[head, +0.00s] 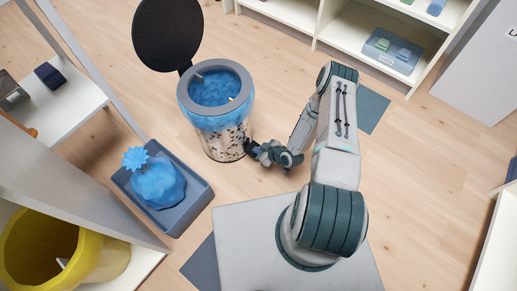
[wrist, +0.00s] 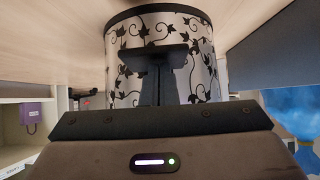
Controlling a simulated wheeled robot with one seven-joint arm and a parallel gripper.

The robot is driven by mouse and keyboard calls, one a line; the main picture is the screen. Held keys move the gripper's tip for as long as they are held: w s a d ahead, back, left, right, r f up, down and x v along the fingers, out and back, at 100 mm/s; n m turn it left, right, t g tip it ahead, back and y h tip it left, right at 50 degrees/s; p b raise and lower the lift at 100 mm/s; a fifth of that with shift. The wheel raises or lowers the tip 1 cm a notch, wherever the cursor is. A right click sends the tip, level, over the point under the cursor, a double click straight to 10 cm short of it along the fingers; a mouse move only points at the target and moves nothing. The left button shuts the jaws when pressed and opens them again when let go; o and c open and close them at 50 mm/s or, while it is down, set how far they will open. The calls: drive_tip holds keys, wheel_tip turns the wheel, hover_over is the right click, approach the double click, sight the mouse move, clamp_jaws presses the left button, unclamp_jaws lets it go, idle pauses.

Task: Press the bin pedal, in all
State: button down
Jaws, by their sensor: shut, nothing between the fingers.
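The bin (head: 225,142) stands on the floor at upper centre-left in the head view. It is a round bin with a black leaf pattern, a grey rim and a blue liner (head: 215,90). Its black lid (head: 168,34) stands open. My gripper (head: 252,146) is shut and empty, low beside the bin's right side. In the wrist view the bin's patterned wall (wrist: 206,65) fills the centre, close behind my dark fingers (wrist: 160,80). I cannot make out the pedal; the fingers and wrist may hide it. I cannot tell whether the fingers touch anything.
A grey-blue tray (head: 198,212) with a tied blue bag (head: 158,187) lies left of my base. A yellow tub (head: 105,262) sits at lower left. White shelves (head: 290,12) stand along the back. The wooden floor right of my arm is mostly clear.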

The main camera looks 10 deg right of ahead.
drive_tip(key=r, duration=0.1)
drive_tip(key=r+p, duration=0.1)
drive_tip(key=shift+d+r, duration=0.25)
drive_tip(key=shift+r, duration=0.1)
drive_tip(key=p+v, duration=0.2)
drive_tip(key=v, duration=0.8)
drive_tip(key=shift+s+f+p, duration=0.2)
drive_tip(key=shift+f+p, duration=0.05)
drive_tip(key=shift+p, duration=0.05)
drive_tip(key=shift+d, duration=0.15)
